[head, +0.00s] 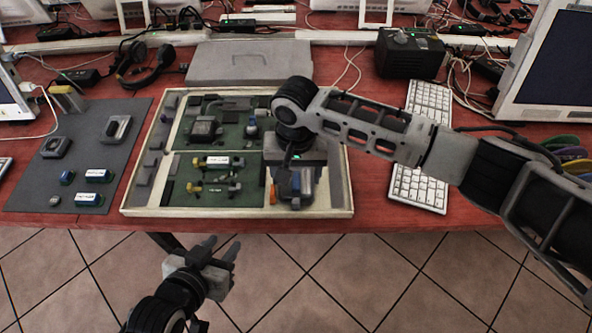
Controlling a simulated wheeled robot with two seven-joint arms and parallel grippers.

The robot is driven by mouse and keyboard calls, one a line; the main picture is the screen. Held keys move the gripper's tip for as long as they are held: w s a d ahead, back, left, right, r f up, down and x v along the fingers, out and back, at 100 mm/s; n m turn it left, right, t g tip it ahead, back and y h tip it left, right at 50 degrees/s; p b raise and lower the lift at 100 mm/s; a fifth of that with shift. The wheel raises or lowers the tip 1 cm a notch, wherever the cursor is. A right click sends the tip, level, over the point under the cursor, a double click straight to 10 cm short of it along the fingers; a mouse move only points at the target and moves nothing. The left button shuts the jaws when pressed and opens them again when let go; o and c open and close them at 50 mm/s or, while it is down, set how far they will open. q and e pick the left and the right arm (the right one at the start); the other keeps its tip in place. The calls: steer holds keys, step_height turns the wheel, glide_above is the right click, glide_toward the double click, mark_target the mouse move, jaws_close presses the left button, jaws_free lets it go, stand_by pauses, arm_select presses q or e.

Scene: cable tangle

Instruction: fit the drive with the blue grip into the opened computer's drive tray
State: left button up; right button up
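The opened computer (237,212) is a shallow cream case lying flat on the red table, with green boards and grey parts inside. My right gripper (296,200) points down over its lower right part. Grey and blue surfaces show at its fingers, with an orange piece just left. I cannot tell if this is the drive with the blue grip or whether the fingers are closed on it. The arm and gripper hide much of the case's right side, so the drive tray is not clear. My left gripper (221,248) is open and empty, in front of the table edge over the floor.
A dark mat (30,190) on the left bears blue parts with white labels (91,198) and grey parts. A grey panel (249,63) lies behind the case. A keyboard (418,190), a black box (409,52), cables and a monitor (548,70) stand right.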

arm_select(q)
steer(key=shift+d, duration=0.1)
arm_select(e)
steer(key=shift+o, duration=1)
step_height(320, 180, up, 2)
steer(key=shift+r, duration=0.15)
arm_select(q)
steer(key=shift+a+f, duration=0.25)
steer(key=shift+f, duration=0.05)
arm_select(e)
step_height(320, 180, up, 14)
arm_select(q)
steer(key=shift+f, duration=0.1)
steer(key=shift+a+p, duration=0.1)
steer(key=shift+p, duration=0.25)
